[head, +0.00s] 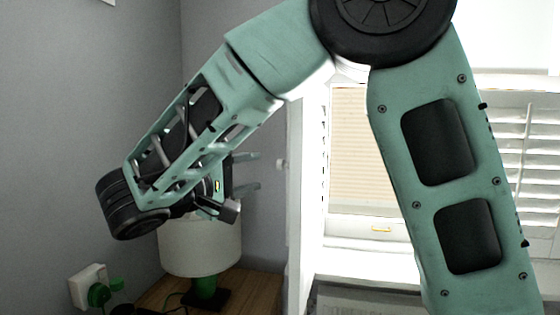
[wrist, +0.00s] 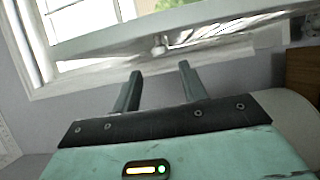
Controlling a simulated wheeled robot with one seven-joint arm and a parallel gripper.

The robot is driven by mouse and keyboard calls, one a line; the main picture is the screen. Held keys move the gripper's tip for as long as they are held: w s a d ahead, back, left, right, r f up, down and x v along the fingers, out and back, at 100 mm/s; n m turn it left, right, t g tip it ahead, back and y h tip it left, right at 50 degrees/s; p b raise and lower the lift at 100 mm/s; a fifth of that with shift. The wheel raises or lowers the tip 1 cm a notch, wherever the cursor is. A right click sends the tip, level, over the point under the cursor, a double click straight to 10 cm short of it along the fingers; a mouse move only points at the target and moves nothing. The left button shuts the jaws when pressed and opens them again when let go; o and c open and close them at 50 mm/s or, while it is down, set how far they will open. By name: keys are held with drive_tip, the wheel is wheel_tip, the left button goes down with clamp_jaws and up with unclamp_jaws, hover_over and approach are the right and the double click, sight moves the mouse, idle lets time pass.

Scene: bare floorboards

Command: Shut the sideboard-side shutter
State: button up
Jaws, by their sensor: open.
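The sideboard-side shutter (head: 294,190) is the left white panel at the window. It stands swung open, seen nearly edge-on in the head view, and has a small knob (head: 281,163). In the wrist view the shutter (wrist: 220,32) runs across the top, with the knob (wrist: 158,45) just beyond the fingertips. My gripper (head: 257,171) is open and empty, left of the shutter in the head view. In the wrist view its two fingers (wrist: 160,70) point at the knob with a gap between them and no visible contact.
A wooden sideboard (head: 252,290) at lower left carries a lamp with a white shade (head: 200,248). A wall socket with a green plug (head: 90,285) is on the left wall. The other shutter (head: 512,150), with louvres, is at the right, partly behind my arm. A blind (head: 362,150) covers the window.

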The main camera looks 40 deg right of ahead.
sight(281, 165)
drive_tip(key=p+x, duration=0.2)
drive_tip(key=x, duration=0.7)
drive_tip(key=shift+d, duration=0.3)
clamp_jaws()
